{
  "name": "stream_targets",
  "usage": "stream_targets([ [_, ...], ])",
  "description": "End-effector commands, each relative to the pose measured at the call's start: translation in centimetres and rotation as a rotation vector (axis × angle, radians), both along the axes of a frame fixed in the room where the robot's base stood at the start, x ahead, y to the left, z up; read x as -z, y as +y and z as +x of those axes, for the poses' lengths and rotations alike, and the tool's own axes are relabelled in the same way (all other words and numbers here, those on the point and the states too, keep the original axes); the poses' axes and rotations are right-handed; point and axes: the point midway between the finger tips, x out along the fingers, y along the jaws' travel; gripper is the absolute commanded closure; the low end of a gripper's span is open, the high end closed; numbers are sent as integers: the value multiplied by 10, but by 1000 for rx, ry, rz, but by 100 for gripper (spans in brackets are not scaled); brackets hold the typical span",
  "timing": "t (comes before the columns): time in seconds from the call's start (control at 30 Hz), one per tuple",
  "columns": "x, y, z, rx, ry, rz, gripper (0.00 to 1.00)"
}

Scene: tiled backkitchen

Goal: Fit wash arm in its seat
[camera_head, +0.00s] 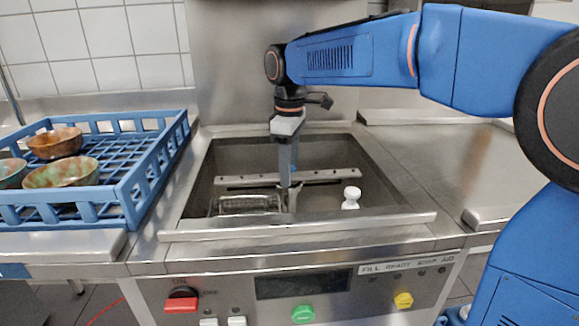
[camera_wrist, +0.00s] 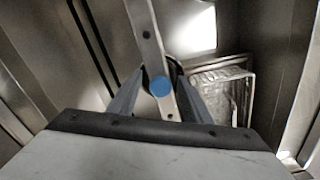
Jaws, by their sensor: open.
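The wash arm is a long grey metal bar (camera_head: 335,176) with small holes, lying crosswise inside the sunken wash tank. In the wrist view the wash arm (camera_wrist: 144,35) runs down between my fingers, with a round blue cap (camera_wrist: 160,86) on it. My gripper (camera_head: 290,185) points down into the tank at the middle of the bar. In the wrist view my gripper (camera_wrist: 159,72) is open, one finger on each side of the bar. I cannot tell whether the fingers touch it. The seat under the bar is not clearly visible.
A wire basket (camera_head: 236,206) sits in the tank's front left. A white knobbed piece (camera_head: 351,197) stands at the right. A blue rack (camera_head: 140,176) with bowls (camera_head: 62,173) is left of the tank. The steel counter (camera_head: 440,165) on the right is clear.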

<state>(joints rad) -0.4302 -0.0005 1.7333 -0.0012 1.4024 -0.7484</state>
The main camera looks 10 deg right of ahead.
Motion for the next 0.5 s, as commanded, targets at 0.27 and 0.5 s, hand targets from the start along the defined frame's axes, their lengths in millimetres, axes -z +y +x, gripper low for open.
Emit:
stream_targets([
  [0.27,-17,0,-2,-2,12,-3,37],
  [0.5,-66,0,-1,-1,4,-1,37],
])
